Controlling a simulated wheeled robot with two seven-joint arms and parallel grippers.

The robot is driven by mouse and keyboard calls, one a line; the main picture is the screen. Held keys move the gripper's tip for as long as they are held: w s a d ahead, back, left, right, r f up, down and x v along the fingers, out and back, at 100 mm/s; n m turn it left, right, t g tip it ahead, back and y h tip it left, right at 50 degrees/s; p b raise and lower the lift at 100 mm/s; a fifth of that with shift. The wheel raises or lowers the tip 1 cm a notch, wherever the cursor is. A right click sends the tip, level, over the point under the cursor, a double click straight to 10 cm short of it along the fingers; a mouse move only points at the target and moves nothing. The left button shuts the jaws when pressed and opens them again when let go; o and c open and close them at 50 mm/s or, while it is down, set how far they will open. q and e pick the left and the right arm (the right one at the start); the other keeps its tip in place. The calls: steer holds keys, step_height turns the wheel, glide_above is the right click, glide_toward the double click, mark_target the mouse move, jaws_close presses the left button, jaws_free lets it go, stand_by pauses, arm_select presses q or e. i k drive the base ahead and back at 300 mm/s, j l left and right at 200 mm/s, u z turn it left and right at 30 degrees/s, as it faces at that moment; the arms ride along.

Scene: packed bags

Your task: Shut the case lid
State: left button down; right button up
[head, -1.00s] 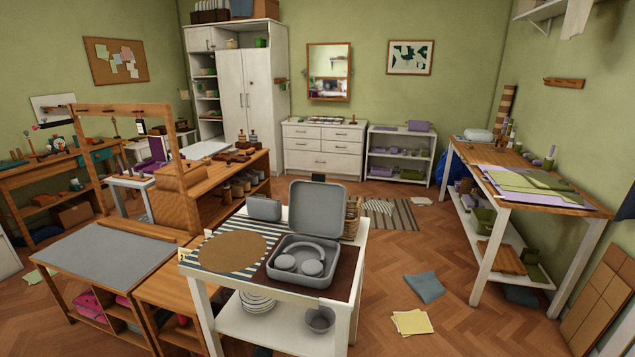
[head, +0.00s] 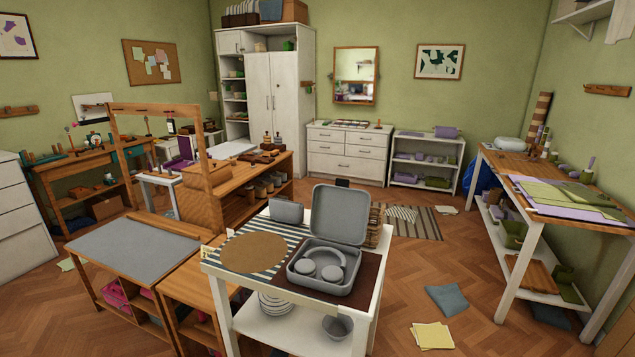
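A grey case stands open on the white table ahead of me. Its lid (head: 341,213) is raised upright at the back of the case base (head: 330,288). Grey headphones (head: 322,265) lie inside the base. The case sits on a dark brown mat (head: 366,275) on the right part of the tabletop. Neither of my grippers shows in the head view.
A round brown mat (head: 254,252) lies on a striped cloth. A grey-topped bench (head: 130,248) adjoins at left.

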mark_target(339, 212)
steer(key=i+l+u, duration=0.2)
steer(key=l, duration=0.35)
steer(key=i+l+u, duration=0.2)
steer(key=l, duration=0.4)
steer(key=i+l+u, duration=0.2)
steer(key=l, duration=0.4)
steer(key=l+u, duration=0.25)
steer(key=l, duration=0.35)
